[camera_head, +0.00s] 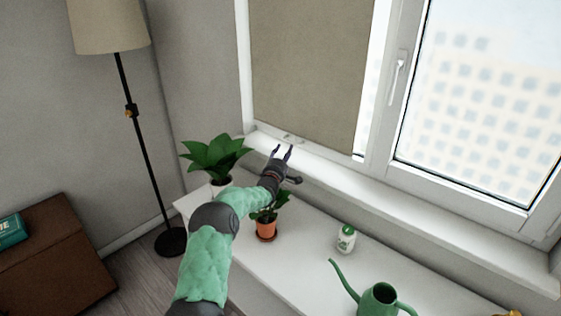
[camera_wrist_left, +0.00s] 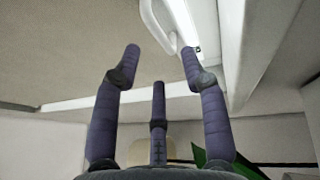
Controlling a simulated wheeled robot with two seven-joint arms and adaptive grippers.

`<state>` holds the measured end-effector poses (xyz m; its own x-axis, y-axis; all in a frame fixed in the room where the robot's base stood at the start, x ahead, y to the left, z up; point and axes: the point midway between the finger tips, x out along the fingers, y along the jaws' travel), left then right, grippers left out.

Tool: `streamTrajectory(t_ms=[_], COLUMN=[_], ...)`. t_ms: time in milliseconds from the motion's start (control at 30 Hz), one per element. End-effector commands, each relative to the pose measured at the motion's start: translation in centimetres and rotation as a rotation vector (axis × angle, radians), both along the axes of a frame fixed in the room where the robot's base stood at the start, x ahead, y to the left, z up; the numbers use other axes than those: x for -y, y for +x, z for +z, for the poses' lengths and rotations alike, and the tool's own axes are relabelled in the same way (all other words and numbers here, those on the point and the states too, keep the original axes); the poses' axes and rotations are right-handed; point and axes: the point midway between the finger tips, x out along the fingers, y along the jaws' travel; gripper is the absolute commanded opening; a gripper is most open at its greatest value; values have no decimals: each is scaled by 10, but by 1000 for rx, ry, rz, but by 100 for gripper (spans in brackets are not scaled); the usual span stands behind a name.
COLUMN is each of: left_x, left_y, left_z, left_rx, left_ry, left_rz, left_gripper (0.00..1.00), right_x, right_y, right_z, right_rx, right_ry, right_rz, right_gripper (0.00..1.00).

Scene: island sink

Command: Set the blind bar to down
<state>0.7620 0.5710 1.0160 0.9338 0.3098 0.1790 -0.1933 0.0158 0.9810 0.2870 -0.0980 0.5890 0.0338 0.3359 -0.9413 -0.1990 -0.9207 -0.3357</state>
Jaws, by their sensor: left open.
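A beige roller blind (camera_head: 305,75) hangs over the left window pane, its lower edge close to the sill. A small pale handle (camera_head: 291,138) sits at its bottom bar. In the left wrist view the blind (camera_wrist_left: 60,45) fills the upper left, and a white looped handle (camera_wrist_left: 157,25) lies just beyond the fingertips. My left gripper (camera_head: 282,150) is open just below and in front of the handle; it also shows open and empty in the left wrist view (camera_wrist_left: 160,62). I cannot tell whether a fingertip touches the handle. My right gripper is not in view.
A floor lamp (camera_head: 130,110) stands left.

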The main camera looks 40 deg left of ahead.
Motion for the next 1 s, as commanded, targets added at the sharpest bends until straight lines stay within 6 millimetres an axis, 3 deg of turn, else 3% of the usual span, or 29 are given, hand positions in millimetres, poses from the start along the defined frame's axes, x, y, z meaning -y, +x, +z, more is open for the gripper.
streamTrajectory(t_ms=[200, 400, 1000], left_x=[9, 14, 15], left_y=[-28, -41, -43], left_z=[-6, -8, -9], left_rx=[-2, -2, -1], left_ry=[-1, -1, 0], left_rz=[1, 1, 0], left_gripper=[44, 44, 44], right_x=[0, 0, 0], right_y=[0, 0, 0], right_z=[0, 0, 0], right_rx=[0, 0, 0], right_ry=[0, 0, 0], right_rz=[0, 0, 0], right_gripper=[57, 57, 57])
